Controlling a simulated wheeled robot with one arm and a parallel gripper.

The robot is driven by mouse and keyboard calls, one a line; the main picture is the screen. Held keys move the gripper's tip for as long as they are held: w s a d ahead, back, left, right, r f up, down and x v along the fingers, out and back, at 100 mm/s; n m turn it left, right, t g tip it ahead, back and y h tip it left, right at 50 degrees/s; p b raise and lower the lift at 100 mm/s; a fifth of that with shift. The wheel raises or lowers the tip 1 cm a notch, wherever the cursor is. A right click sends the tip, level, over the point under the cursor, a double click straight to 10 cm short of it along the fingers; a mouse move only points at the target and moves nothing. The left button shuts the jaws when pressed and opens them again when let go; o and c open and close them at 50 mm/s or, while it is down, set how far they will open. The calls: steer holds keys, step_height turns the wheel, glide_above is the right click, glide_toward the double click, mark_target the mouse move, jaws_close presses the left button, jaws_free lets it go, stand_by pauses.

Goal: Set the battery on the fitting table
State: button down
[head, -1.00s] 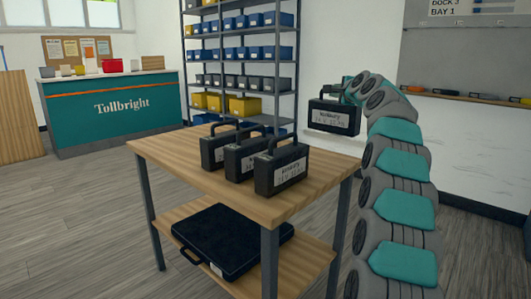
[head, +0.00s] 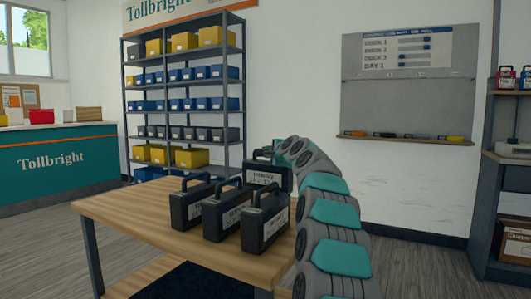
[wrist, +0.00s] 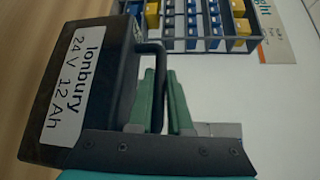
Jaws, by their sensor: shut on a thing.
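My gripper (head: 277,152) is shut on the handle of a black battery (head: 268,177) and holds it upright behind the far right part of a wooden-topped table (head: 120,207). Whether it is over the tabletop or beyond its edge I cannot tell. In the wrist view the held battery (wrist: 85,70) has a white label reading "Ionbury 24 V 12 Ah", and the green fingers (wrist: 165,95) are at its handle. Three similar black batteries stand on the table: left (head: 190,205), middle (head: 226,213) and right (head: 264,224). Nothing visible marks this as the fitting table.
A metal rack (head: 180,118) with coloured bins stands behind. A teal counter (head: 65,160) is at the left. A wall board (head: 405,100) with a tool ledge and a dark shelf unit (head: 508,190) are at the right. The tabletop's left part is bare.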

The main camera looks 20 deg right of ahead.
mark_target(267, 165)
steer(key=shift+f+b, duration=0.8)
steer(key=shift+f, duration=1.45)
steer(key=c, duration=0.8)
jaws_free()
steer(key=shift+a+f, duration=0.1)
steer(key=shift+f, duration=0.1)
steer(key=shift+c, duration=0.2)
steer(key=shift+r, duration=0.1)
steer(key=shift+s+r, duration=0.2)
steer(key=shift+s, duration=1.8)
steer(key=shift+s+r, duration=0.25)
steer(key=shift+s, duration=1.75)
steer(key=shift+s+r, duration=0.2)
steer(key=shift+s, duration=1.8)
